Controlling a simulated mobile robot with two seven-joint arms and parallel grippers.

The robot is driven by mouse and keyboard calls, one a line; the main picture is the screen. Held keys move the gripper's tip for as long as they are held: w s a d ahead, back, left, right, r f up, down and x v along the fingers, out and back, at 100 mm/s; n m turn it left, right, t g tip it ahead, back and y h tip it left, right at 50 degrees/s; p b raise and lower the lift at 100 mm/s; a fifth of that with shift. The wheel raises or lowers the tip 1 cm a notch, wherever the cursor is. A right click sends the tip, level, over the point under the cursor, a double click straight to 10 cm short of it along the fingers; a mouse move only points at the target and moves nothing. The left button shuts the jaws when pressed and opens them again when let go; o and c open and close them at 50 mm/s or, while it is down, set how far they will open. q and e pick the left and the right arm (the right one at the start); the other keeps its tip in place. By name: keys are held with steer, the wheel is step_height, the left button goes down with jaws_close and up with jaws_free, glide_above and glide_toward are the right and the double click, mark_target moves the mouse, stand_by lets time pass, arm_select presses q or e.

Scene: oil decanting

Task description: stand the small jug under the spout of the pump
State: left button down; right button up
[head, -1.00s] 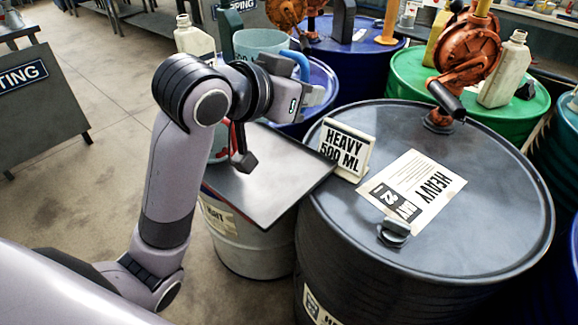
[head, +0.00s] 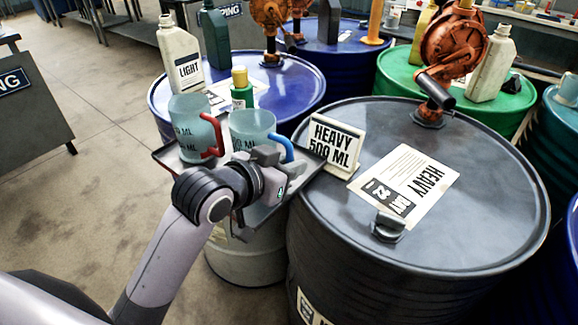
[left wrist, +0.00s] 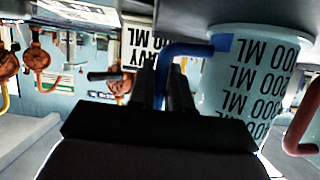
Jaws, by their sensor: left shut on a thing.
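A pale translucent jug with a blue handle (head: 253,126) is at the tray on the left. My left gripper (head: 281,172) is shut on its handle; the left wrist view shows this jug (left wrist: 245,80) upside down, beside the fingers. I cannot tell whether its base touches the tray. A similar jug with a red handle (head: 190,130) stands just left of it. My right gripper is not in view.
The tray (head: 168,158) rests on a pale drum. A "HEAVY 500 ML" sign (head: 334,146), a paper sheet (head: 408,185) and a black cap (head: 388,227) are on the black drum. A green-labelled bottle (head: 242,92) and a "LIGHT" canister (head: 180,55) stand behind the jugs.

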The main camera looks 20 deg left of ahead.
arm_select(q)
steer(key=c, duration=1.5)
jaws_free()
steer(key=shift+f, duration=0.15)
steer(key=o, duration=0.4)
steer(key=shift+o, duration=0.2)
